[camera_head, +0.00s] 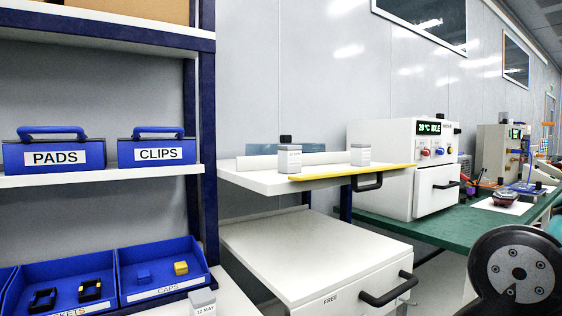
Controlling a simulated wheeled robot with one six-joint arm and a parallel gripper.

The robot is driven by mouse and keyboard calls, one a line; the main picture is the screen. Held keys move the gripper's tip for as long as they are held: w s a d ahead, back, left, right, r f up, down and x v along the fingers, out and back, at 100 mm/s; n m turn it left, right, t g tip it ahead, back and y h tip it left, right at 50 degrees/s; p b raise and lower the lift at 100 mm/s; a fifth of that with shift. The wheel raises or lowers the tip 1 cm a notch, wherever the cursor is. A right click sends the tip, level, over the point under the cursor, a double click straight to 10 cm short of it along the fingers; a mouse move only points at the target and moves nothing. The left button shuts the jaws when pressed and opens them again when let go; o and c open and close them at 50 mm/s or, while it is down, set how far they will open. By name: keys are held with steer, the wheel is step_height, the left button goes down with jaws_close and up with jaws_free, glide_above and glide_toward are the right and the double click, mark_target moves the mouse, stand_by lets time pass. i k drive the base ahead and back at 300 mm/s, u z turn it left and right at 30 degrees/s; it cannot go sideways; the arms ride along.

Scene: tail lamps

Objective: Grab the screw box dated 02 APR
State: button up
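No label reading 02 APR is legible in the head view. A small grey-white box (202,303) at the bottom edge, right of the blue bins, carries a label that seems to read 12 MAY. A similar pale container with a dark top (289,158) stands on the white upper shelf board in the middle, and a pale box (360,155) stands to its right. The labels on these two are too small to read. My gripper is not in view; only a dark round part of my arm shows at the lower right.
Blue cases marked PADS (54,156) and CLIPS (159,152) sit on the left rack. Below are open blue bins, one marked CAPS (162,272). A white drawer unit (330,270) with a black handle stands in the middle. A white IDLE machine (405,165) stands on a green bench (400,228).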

mark_target(289, 156)
steer(key=u, duration=1.95)
steer(key=i, duration=1.15)
steer(key=z, duration=0.85)
